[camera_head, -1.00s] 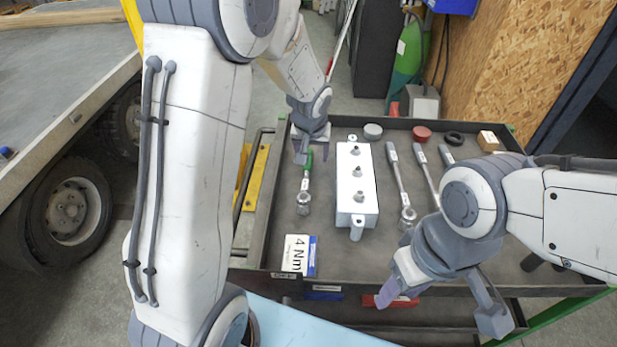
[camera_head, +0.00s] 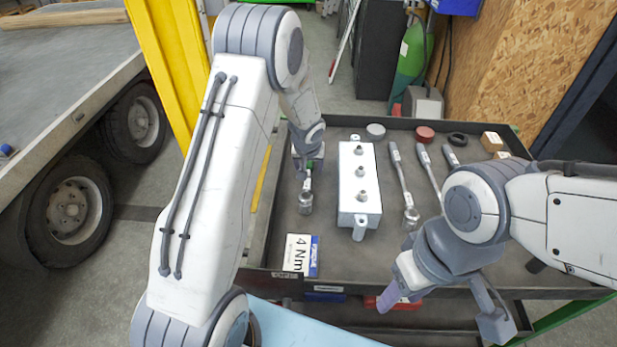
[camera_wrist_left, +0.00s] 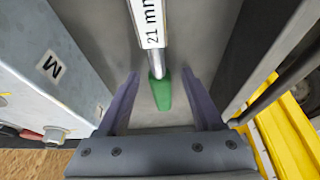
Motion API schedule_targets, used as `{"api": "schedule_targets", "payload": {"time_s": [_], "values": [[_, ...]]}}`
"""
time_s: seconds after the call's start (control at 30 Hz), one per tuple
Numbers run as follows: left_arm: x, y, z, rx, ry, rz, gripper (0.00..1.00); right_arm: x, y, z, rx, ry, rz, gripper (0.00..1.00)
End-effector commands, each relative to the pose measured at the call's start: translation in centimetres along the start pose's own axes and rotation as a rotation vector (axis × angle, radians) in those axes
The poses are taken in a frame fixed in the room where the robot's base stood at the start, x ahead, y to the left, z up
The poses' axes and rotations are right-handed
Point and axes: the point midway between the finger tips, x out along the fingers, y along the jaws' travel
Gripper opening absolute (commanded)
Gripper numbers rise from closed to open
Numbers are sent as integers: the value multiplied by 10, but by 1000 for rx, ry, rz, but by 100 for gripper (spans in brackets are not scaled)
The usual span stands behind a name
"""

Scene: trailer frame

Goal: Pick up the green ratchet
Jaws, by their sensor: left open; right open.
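The green ratchet (camera_head: 307,191) lies on the grey tray of the cart, left of the white box. Its socket head points toward the front and its green handle toward the back. In the left wrist view its green handle (camera_wrist_left: 161,92) lies between the two fingers, with a "21 mm" label on the shaft. My left gripper (camera_wrist_left: 160,95) is open around the handle, with a gap on both sides; in the head view it (camera_head: 305,168) covers part of the handle. My right gripper (camera_head: 440,303) is open and empty over the cart's front right edge.
A white box with studs (camera_head: 359,190) stands close to the ratchet's right. Several other wrenches (camera_head: 401,175) lie right of it. A "4 Nm" card (camera_head: 298,254) lies in front. The cart's raised left rim (camera_head: 262,225) is near the left gripper.

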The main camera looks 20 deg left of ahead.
Motion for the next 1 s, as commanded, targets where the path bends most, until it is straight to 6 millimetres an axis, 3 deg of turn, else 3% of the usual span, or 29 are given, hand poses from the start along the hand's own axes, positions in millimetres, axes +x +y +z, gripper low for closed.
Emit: {"api": "schedule_targets", "payload": {"time_s": [0.2,0.37,0.4,1.0], "values": [[0,0,0,-1,1,0,68,0,0,0,0,0,0,50],[0,0,0,-1,0,0,6,0,0,0,0,0,0,50],[0,0,0,-1,0,0,0,0,0,0,0,0,0,50],[0,0,0,-1,0,0,0,0,0,0,0,0,0,50]]}}
